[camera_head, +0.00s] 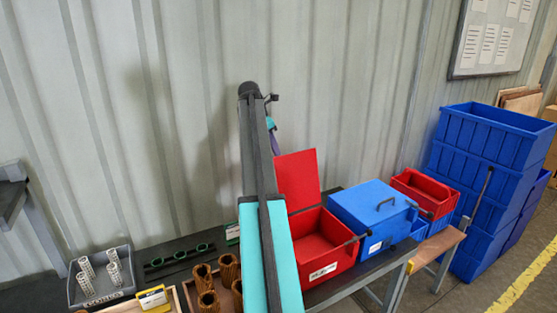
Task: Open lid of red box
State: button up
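The red box (341,256) stands on the dark table, right of my arm, with a white label on its front. Its red lid (297,178) is raised, standing nearly upright at the back, and I see into the box, which looks empty. A dark handle piece sticks out near the right front corner. My arm rises in front of the box's left part and hides it and some of the lid's left edge. My gripper's fingers do not show; they are hidden behind the arm or out of frame.
A blue box (372,206) with a shut, handled lid stands right of the red box. Farther right are a small red bin (437,206) and stacked blue crates (480,183). Left are a grey tray (101,297) with white cartridges, brown cartridges (208,299) and a dark rack (180,256).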

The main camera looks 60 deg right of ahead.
jog(key=b+v, duration=0.2)
jog(key=v, duration=0.4)
jog(key=shift+s+r, duration=0.4)
jog(key=shift+s+f, duration=0.1)
dwell(0.4)
